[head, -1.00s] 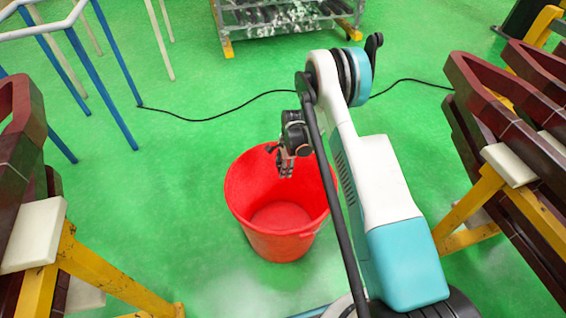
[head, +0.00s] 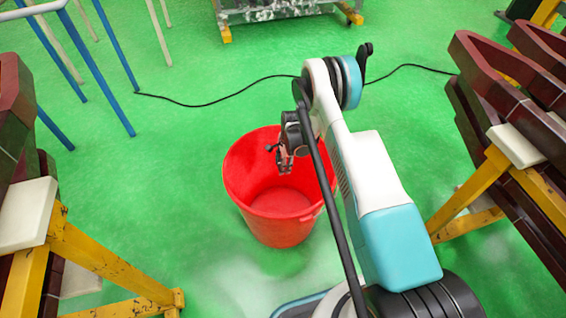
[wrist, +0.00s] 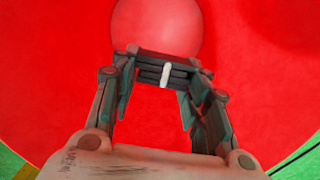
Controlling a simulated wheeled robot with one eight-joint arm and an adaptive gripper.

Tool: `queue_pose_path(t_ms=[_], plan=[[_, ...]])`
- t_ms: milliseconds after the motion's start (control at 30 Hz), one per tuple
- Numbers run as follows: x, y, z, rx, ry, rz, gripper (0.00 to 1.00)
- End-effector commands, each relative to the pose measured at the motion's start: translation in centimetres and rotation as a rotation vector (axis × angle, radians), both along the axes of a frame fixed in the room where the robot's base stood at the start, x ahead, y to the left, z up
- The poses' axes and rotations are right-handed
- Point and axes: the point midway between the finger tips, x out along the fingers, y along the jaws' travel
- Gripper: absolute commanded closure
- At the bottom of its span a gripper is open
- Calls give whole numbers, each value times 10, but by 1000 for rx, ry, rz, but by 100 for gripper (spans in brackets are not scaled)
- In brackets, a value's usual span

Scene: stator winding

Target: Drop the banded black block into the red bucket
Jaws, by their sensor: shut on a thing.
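The red bucket (head: 270,226) stands upright on the green floor in the head view. Its inside wall (wrist: 60,70) fills most of the wrist view, with the round bottom at the top middle. My gripper (head: 285,165) hangs over the bucket's opening in the head view. In the wrist view, my gripper (wrist: 163,74) is shut on the banded black block (wrist: 178,77), a small dark block with a white band across it. The block lies between the fingertips, above the bucket's bottom. The block is too small to make out in the head view.
Yellow stands (head: 105,262) with white pads and dark red coil frames are at left; a similar yellow stand (head: 465,195) is at right. A black cable (head: 215,103) runs across the floor behind the bucket. A blue-legged frame (head: 95,65) stands at back left.

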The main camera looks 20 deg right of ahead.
Motion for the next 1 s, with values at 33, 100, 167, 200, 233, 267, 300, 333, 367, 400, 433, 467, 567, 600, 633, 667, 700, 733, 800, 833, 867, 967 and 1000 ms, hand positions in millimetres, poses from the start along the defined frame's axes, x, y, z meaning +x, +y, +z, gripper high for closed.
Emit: queue_pose_path(t_ms=[33, 100, 167, 200, 233, 267, 300, 333, 367, 400, 433, 467, 567, 600, 633, 667, 700, 733, 800, 833, 867, 967, 1000], plan=[[0, 0, -1, 0, 0, 0, 81], [0, 0, -1, 0, 0, 0, 81], [0, 0, -1, 0, 0, 0, 81], [0, 0, -1, 0, 0, 0, 81], [0, 0, -1, 0, 0, 0, 81], [0, 0, -1, 0, 0, 0, 81], [0, 0, -1, 0, 0, 0, 81], [0, 0, -1, 0, 0, 0, 53], [0, 0, -1, 0, 0, 0, 47], [0, 0, -1, 0, 0, 0, 41], [0, 0, -1, 0, 0, 0, 36], [0, 0, -1, 0, 0, 0, 34], [0, 0, -1, 0, 0, 0, 34], [0, 0, -1, 0, 0, 0, 34], [0, 0, -1, 0, 0, 0, 34], [0, 0, -1, 0, 0, 0, 34], [0, 0, -1, 0, 0, 0, 34], [0, 0, -1, 0, 0, 0, 34], [0, 0, -1, 0, 0, 0, 34], [0, 0, -1, 0, 0, 0, 34], [0, 0, -1, 0, 0, 0, 34], [0, 0, -1, 0, 0, 0, 34], [0, 0, -1, 0, 0, 0, 34]])
